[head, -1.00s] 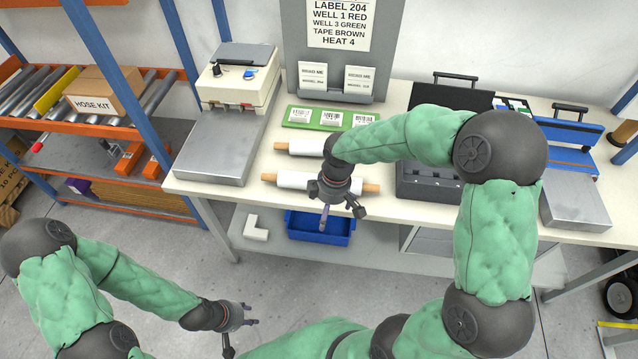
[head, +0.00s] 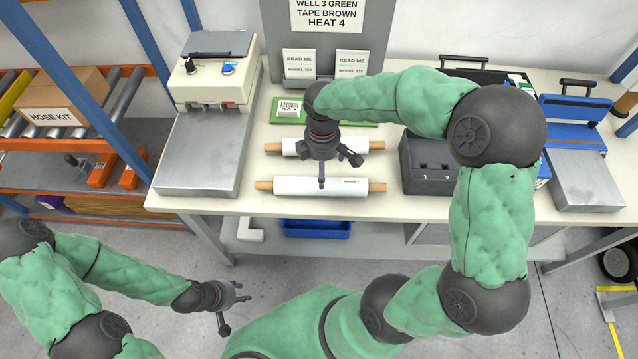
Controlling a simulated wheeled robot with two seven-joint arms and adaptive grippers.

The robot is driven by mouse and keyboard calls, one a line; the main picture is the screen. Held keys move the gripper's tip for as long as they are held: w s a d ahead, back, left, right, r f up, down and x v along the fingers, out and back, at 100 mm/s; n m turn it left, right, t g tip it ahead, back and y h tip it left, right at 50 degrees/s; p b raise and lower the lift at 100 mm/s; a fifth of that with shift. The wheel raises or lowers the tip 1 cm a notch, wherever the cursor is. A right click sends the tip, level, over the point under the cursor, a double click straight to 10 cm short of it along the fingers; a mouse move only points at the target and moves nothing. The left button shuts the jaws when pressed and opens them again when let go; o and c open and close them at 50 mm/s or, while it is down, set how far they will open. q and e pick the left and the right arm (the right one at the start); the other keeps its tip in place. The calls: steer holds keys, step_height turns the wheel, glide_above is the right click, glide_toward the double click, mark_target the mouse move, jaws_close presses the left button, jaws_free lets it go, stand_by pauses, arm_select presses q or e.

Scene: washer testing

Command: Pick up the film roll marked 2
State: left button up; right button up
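Two white film rolls with wooden ends lie on the bench. The front roll (head: 300,187) has small print near its right end that I cannot read clearly. The back roll (head: 290,147) is partly hidden by my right gripper. My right gripper (head: 322,184) points down over the front roll, near its middle. Its fingers line up in this view, so I cannot tell their opening or whether they touch the roll. My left gripper (head: 246,291) is open and empty, low in front of the bench.
A sealing machine (head: 210,150) stands at the left of the bench. A green board (head: 352,124) lies behind the rolls, partly covered by my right arm. A blue bin (head: 316,228) is on the lower shelf.

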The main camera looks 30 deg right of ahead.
step_height(320, 180, down, 3)
steer(key=shift+w+f+b, duration=0.1)
steer(key=shift+f+b, duration=0.1)
steer(key=shift+b, duration=0.25)
step_height(320, 180, down, 5)
steer(key=b, duration=0.2)
steer(key=shift+a+b, duration=0.1)
steer(key=shift+b, duration=0.25)
steer(key=c, duration=1.7)
